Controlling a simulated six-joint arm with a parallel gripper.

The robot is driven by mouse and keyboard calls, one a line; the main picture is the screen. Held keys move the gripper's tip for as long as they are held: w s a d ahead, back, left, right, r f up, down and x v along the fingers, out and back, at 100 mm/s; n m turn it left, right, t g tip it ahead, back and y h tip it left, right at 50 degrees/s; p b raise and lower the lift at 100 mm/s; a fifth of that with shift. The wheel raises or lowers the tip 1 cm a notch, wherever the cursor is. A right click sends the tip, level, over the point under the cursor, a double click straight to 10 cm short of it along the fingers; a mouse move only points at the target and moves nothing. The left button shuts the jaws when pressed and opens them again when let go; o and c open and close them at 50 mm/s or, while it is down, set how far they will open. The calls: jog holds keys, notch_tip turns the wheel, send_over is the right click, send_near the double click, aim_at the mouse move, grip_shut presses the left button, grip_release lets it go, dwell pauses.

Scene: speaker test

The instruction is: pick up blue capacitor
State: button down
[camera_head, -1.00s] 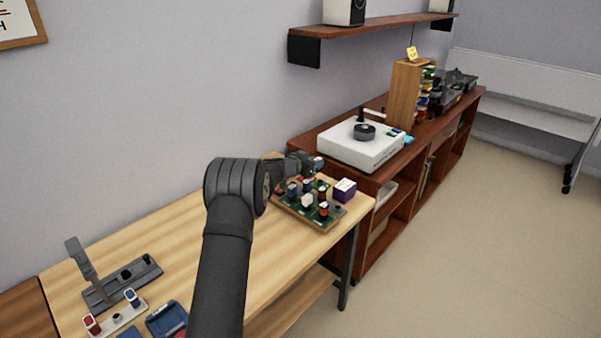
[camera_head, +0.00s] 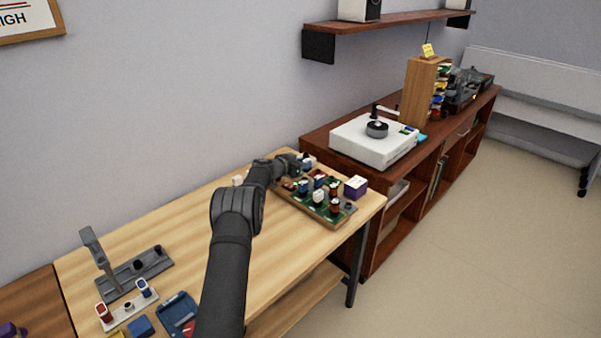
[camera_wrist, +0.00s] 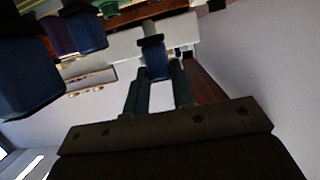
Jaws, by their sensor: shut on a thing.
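In the wrist view my gripper (camera_wrist: 157,72) is shut on a small dark blue cylinder, the blue capacitor (camera_wrist: 157,62), with a dark band and pale end. In the head view my gripper (camera_head: 293,164) is at the back edge of the green circuit board (camera_head: 331,211) on the wooden table. A small blue and white part (camera_head: 308,163) shows at its tip. Other blue parts show at the upper left of the wrist view, one large and close (camera_wrist: 25,85). My arm hides part of the table and the board's left side.
A purple and white box (camera_head: 356,187) stands beside the board's right end. A white part (camera_head: 238,180) is behind my arm. A turntable (camera_head: 375,142) sits on the cabinet behind. A grey stand (camera_head: 133,272) and blue tray (camera_head: 178,313) are at the front left.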

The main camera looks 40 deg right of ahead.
jog(key=shift+w+f, duration=0.3)
jog(key=shift+f, duration=0.75)
jog(key=shift+w+f, duration=0.25)
jog(key=shift+f, duration=0.8)
jog(key=shift+f, duration=0.15)
jog(key=c, duration=1.2)
grip_release()
jog(key=shift+f, duration=0.1)
jog(key=shift+a, duration=0.1)
jog(key=shift+v, duration=0.8)
jog(key=v, duration=1.5)
jog(key=shift+f, duration=0.2)
jog(key=shift+o, duration=1.2)
jog(key=shift+a+r, duration=0.1)
jog(key=shift+a, duration=0.35)
